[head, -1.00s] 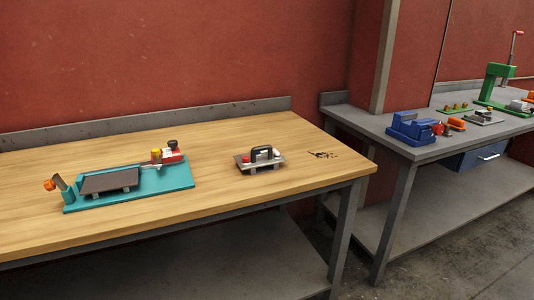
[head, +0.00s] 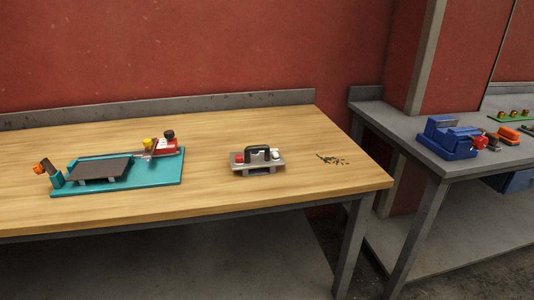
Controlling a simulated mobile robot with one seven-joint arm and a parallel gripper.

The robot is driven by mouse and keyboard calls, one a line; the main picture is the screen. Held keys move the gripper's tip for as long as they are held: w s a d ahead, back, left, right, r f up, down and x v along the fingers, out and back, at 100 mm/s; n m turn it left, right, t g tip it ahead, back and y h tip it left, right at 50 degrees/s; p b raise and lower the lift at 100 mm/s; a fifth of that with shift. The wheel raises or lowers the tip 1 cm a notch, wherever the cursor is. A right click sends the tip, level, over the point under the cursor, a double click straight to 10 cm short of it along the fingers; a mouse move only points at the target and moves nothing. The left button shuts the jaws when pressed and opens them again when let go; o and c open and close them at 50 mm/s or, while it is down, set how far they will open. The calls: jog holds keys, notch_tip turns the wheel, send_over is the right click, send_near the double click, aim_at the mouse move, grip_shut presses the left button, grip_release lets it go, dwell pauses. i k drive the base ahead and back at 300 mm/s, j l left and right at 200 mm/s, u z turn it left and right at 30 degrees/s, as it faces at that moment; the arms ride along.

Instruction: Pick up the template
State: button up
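A small grey plate with a black arched handle, which looks like the template (head: 257,169), lies on the wooden tabletop right of centre. It has a red knob at its left end and a light knob at its right. To its left is a teal fixture (head: 150,181) bearing a dark flat plate (head: 100,168). A red clamp block (head: 168,147) with yellow and black knobs stands at the fixture's back right, and an orange-tipped lever (head: 42,168) at its left end. My gripper is not in view.
The wooden workbench (head: 220,205) is clear around the plate, apart from a dark stain to its right. A low grey rail (head: 220,102) runs along the back. A grey bench (head: 385,115) on the right holds a blue vise (head: 452,140). A post (head: 425,60) stands behind it.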

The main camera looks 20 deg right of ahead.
aim_at(263, 159)
jog(key=l+u, duration=0.3)
jog(key=l, duration=1.75)
jog(key=i+l, duration=0.15)
jog(key=l, duration=0.15)
jog(key=i+l, duration=0.1)
jog(key=l, duration=0.15)
jog(key=i+l+u, duration=0.1)
jog(key=l, duration=0.2)
jog(key=i, duration=0.6)
